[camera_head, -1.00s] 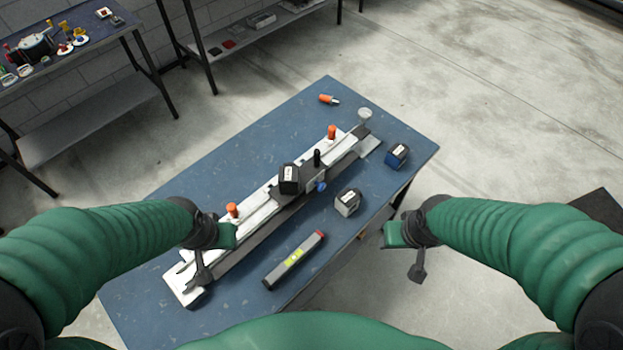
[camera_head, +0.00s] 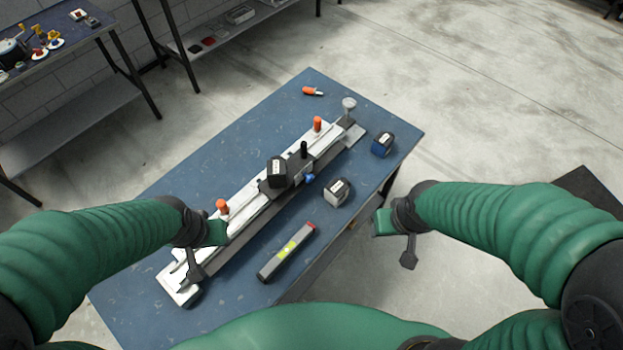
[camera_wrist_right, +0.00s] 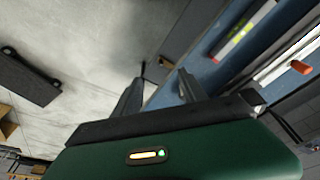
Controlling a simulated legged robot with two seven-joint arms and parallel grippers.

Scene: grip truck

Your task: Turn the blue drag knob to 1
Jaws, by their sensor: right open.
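The blue drag knob (camera_head: 310,179) is a small blue knob on the front side of the truck's dark carriage, near the middle of the long white and grey rail device (camera_head: 250,208) on the blue table. Its number marks are too small to read. My left gripper (camera_head: 190,270) is over the near left end of the rail, apart from the knob; its jaw opening does not show clearly. My right gripper (camera_head: 408,255) is open and empty, off the table's right edge, well right of the knob. Its two fingers (camera_wrist_right: 160,88) show apart in the right wrist view.
A black-topped box (camera_head: 276,171) sits by the carriage. A grey box (camera_head: 337,192), a blue-based box (camera_head: 382,144) and a level-like bar (camera_head: 287,252) lie on the table's right side. An orange-handled tool (camera_head: 313,91) lies at the far end. Orange knobs (camera_head: 317,124) stand on the rail.

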